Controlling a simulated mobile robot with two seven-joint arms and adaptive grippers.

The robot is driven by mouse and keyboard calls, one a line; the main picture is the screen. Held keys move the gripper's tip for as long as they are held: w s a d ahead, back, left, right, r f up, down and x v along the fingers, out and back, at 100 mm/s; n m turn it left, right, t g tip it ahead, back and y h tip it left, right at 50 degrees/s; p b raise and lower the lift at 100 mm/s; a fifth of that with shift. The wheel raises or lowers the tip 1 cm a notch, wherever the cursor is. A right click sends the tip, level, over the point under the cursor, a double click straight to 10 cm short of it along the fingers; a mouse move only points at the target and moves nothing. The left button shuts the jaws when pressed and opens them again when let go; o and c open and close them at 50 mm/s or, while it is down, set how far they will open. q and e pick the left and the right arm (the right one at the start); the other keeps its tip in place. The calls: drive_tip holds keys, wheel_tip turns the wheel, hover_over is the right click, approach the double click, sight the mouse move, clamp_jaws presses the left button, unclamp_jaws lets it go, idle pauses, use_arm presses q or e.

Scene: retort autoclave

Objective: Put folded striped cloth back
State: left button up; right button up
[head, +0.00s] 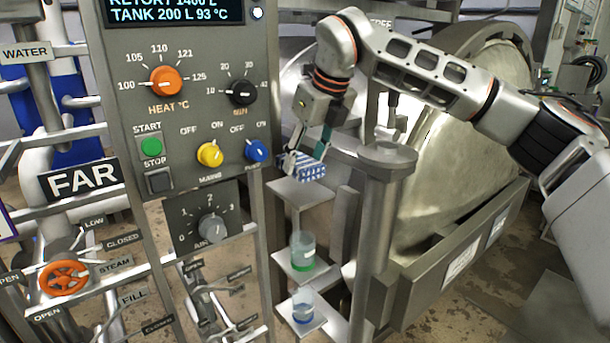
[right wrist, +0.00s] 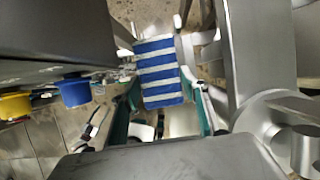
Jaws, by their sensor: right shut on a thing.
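The folded striped cloth (head: 308,170) is blue and white. In the head view it is at the fingertips of my right gripper (head: 304,160), beside the control panel's right edge. My right gripper is shut on the cloth, which also shows between the fingers in the right wrist view (right wrist: 160,72). A small grey shelf (head: 296,192) is just below the cloth in the head view. I cannot tell whether the cloth touches it. My left gripper is not in view.
Lower shelves hold a jar with green (head: 302,250) and a jar with blue (head: 303,304). The control panel (head: 190,100) with knobs is close on the left. A metal post (head: 378,230) and the large round retort door (head: 470,130) are on the right.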

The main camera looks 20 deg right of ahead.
sight(308, 164)
wheel_tip(308, 164, down, 3)
drive_tip(key=shift+f, duration=0.55)
drive_tip(key=o, duration=1)
